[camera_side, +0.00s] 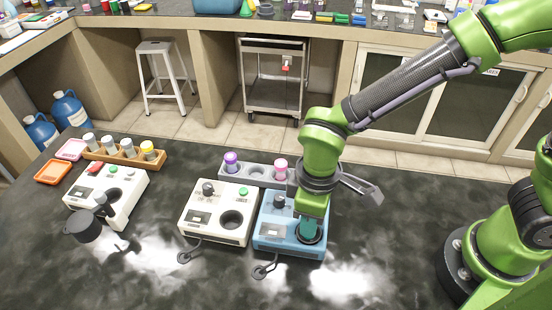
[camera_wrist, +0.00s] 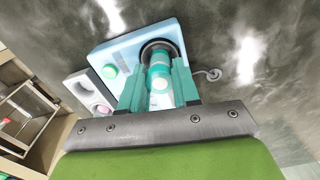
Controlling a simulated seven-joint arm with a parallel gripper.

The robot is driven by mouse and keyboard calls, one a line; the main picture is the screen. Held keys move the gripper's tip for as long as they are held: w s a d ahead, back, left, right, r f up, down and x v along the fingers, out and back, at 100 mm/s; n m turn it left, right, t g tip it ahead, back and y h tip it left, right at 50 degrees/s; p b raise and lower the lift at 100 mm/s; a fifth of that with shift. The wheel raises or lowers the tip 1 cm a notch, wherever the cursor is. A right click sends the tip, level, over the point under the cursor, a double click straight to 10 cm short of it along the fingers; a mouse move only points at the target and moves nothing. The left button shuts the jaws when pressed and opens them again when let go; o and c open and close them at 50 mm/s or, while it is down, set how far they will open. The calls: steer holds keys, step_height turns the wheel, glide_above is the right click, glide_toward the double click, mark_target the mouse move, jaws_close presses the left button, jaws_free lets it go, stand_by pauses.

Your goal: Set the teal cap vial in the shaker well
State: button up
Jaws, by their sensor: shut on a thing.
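The teal cap vial (camera_wrist: 160,75) is upright between the teal fingers of my gripper (camera_wrist: 158,92) in the wrist view. My gripper is shut on it. In the side view my gripper (camera_side: 309,229) points down at the dark round well at the front right of the blue device (camera_side: 272,238); the fingers hide the vial there. In the wrist view the vial's far end lies within the dark ring of that well (camera_wrist: 176,47). I cannot tell how deep it sits or whether it touches the bottom.
A white device (camera_side: 215,232) with an empty round well stands left of the blue one. Behind is a grey rack (camera_side: 257,172) with purple and pink cap vials. Further left are another white device (camera_side: 128,197), a dark pan (camera_side: 82,226) and a wooden vial rack (camera_side: 124,158).

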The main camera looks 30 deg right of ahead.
steer(key=shift+f, duration=0.9)
steer(key=o, duration=1.3)
steer(key=shift+r, duration=0.15)
steer(key=shift+r, duration=2.85)
